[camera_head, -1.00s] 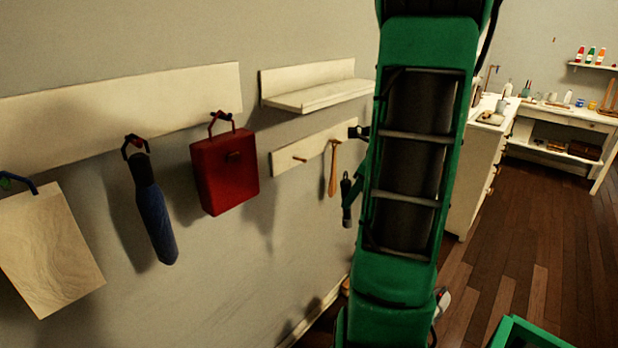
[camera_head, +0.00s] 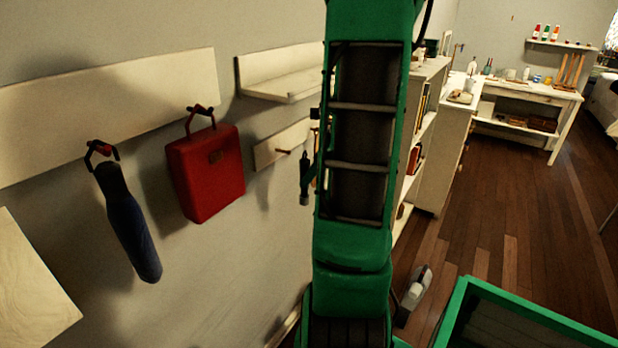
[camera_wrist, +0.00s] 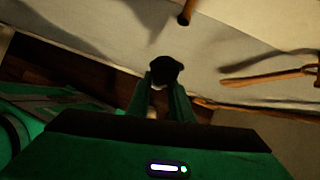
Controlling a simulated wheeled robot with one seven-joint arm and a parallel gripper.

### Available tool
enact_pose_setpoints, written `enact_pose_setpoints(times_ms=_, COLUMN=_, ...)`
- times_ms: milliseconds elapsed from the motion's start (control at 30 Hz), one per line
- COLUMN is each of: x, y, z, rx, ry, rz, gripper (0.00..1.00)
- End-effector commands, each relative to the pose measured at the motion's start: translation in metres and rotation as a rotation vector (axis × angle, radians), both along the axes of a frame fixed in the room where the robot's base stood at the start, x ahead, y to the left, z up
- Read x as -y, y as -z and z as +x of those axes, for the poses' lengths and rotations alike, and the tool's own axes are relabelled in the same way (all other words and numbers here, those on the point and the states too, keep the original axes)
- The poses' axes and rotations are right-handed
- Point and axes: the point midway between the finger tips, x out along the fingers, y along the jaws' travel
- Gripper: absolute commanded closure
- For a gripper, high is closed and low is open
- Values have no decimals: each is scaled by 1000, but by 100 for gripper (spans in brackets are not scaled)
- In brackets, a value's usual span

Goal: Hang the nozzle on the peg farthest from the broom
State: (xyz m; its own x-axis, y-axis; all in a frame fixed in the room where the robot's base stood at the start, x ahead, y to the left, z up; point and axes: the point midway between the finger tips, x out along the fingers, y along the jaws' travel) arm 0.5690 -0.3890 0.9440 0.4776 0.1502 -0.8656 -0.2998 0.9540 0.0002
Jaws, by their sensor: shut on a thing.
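In the wrist view, my gripper (camera_wrist: 163,90) is shut on a dark, round-ended piece, the nozzle (camera_wrist: 166,69). A long wooden tool (camera_wrist: 268,78), possibly the broom, lies to the right there. In the head view my arm hides most of it and the board's right part.
A red case (camera_head: 206,175) and a dark blue rolled item (camera_head: 134,230) hang on the left board (camera_head: 60,115). A white shelf (camera_head: 280,84) sits above the short board. A bookshelf (camera_head: 425,105) stands right of my arm. Open wooden floor (camera_head: 510,215) lies on the right.

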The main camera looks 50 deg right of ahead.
Motion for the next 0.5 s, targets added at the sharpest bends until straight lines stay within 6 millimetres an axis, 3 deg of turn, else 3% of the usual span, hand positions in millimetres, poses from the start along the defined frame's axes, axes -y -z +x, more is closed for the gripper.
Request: enact_pose_setpoints(times_ms=500, x=-3, y=2, z=28, rx=0, ry=-2, rz=0, gripper=100)
